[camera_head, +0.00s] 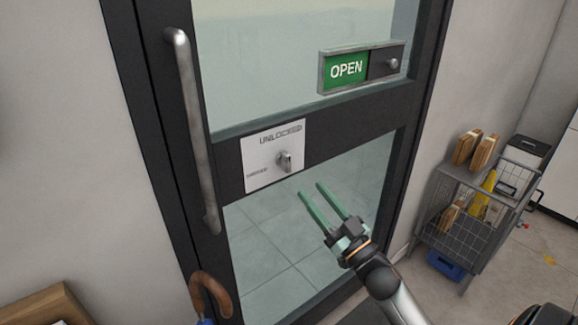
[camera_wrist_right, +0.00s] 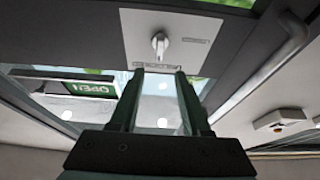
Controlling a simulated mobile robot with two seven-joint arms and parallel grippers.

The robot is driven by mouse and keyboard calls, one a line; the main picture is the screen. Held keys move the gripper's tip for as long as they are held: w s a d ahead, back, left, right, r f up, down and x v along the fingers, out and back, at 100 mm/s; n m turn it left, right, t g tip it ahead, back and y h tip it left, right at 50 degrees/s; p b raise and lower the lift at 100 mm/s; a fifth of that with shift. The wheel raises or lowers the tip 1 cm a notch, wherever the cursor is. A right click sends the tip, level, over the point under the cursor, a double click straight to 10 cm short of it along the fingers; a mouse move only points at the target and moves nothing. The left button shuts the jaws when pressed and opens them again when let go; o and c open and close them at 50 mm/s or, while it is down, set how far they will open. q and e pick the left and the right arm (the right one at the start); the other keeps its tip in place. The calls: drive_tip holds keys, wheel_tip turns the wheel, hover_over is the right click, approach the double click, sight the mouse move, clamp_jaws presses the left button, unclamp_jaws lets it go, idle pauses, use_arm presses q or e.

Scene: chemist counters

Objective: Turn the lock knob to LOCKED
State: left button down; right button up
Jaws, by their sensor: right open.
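The lock knob (camera_head: 284,161) is a small silver thumb-turn on a white plate (camera_head: 258,176) on the door's dark middle rail. The plate has the word UNLOCKED along its top and smaller lettering at its lower left. The knob also shows in the right wrist view (camera_wrist_right: 160,44), beyond the fingertips. My right gripper (camera_head: 309,189) has green fingers, is open and empty, and is below and to the right of the knob, apart from it. My left gripper is not in view.
A long vertical handle (camera_head: 194,130) is left of the plate. A green OPEN sign (camera_head: 346,70) with a slider is above right. A wire cart (camera_head: 462,220) with packages stands at right. A brown curved umbrella handle (camera_head: 211,290) is at the lower left.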

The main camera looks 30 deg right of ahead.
sight(289, 163)
drive_tip(key=p+x, duration=0.1)
drive_tip(key=x, duration=0.9)
drive_tip(key=shift+d+f, duration=0.1)
drive_tip(key=shift+f, duration=0.05)
drive_tip(key=shift+c, duration=0.2)
clamp_jaws()
drive_tip(key=shift+f, duration=0.1)
drive_tip(key=shift+f, duration=0.1)
